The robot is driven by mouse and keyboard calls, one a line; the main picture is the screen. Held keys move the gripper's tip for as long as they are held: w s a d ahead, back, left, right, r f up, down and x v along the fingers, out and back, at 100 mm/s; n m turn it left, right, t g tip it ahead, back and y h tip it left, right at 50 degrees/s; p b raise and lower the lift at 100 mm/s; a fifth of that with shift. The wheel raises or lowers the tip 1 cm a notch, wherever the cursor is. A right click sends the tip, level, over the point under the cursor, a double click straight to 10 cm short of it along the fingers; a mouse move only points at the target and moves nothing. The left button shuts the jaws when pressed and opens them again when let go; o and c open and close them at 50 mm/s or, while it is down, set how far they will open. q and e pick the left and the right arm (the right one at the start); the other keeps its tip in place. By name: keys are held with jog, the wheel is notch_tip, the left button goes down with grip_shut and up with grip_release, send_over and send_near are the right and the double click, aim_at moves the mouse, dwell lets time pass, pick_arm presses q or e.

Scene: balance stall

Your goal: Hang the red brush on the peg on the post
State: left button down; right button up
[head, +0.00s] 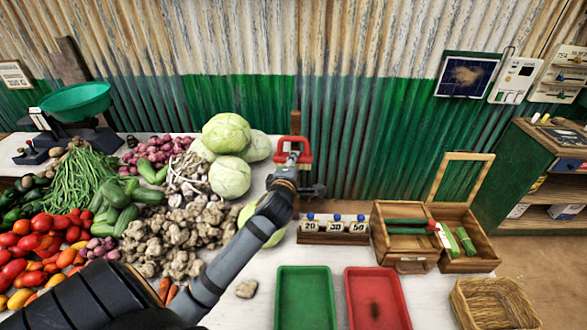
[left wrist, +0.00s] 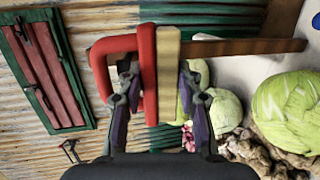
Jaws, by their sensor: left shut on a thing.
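The red brush (head: 304,146) is held up at the back of the stall, in front of the green wall. In the left wrist view the brush (left wrist: 147,70) shows a red back with a looped handle and a tan strip along one side. My left gripper (head: 292,158) is shut on it, and its fingers (left wrist: 158,88) stand on both sides of the brush. The wooden post (head: 295,122) rises just behind the brush; it also shows in the left wrist view (left wrist: 245,47). I cannot clearly make out the peg or whether the brush touches it. My right gripper is not in view.
Cabbages (head: 230,176) and heaped vegetables lie left of my arm. A rack of numbered weights (head: 333,228), a wooden box (head: 405,262), a green tray (head: 305,300) and a red tray (head: 377,300) are to the right. A basket (head: 497,305) is at lower right.

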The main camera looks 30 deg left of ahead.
pick_arm(q)
jog(key=shift+w+a, duration=0.5)
jog(key=shift+w, duration=0.3)
jog(key=shift+w+a, duration=0.45)
jog(key=shift+w, duration=0.3)
jog(key=shift+w+a+f+b, duration=0.3)
jog(key=shift+w+f+b, duration=0.2)
jog(key=shift+w+b, duration=0.05)
jog(key=c, duration=0.8)
grip_release()
jog(key=shift+r, duration=0.1)
jog(key=v, duration=1.2)
jog(key=shift+f, duration=0.25)
